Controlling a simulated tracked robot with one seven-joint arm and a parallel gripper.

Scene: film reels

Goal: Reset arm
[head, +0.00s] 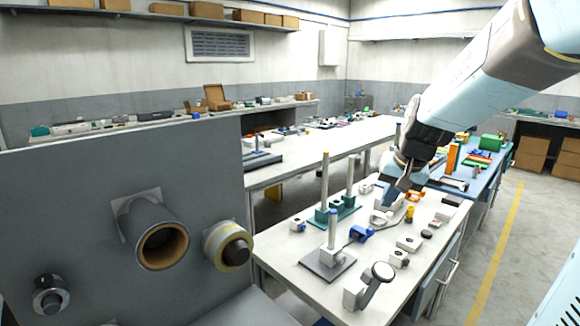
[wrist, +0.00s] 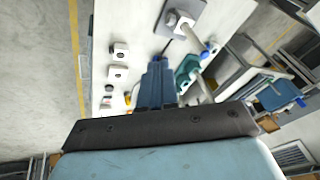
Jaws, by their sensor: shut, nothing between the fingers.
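My arm reaches in from the upper right in the head view. My gripper (head: 392,199) hangs over the near white workbench (head: 290,262), fingers pointing down and to the left. It is shut and empty. The wrist view shows the closed fingers (wrist: 158,68) over the bench. Below and around it in the head view are a grey base plate with an upright post (head: 327,262), a teal stand with tall posts (head: 335,214) and a blue part (head: 360,234). I cannot tell how high the fingers are above the bench.
A grey panel (head: 120,190) with projecting spindles and rolls (head: 228,247) fills the left foreground. Small parts and a round-headed device (head: 370,285) crowd the bench front. A blue-topped bench (head: 470,178) stands behind my arm. Open floor (head: 530,240) lies right, with a yellow line.

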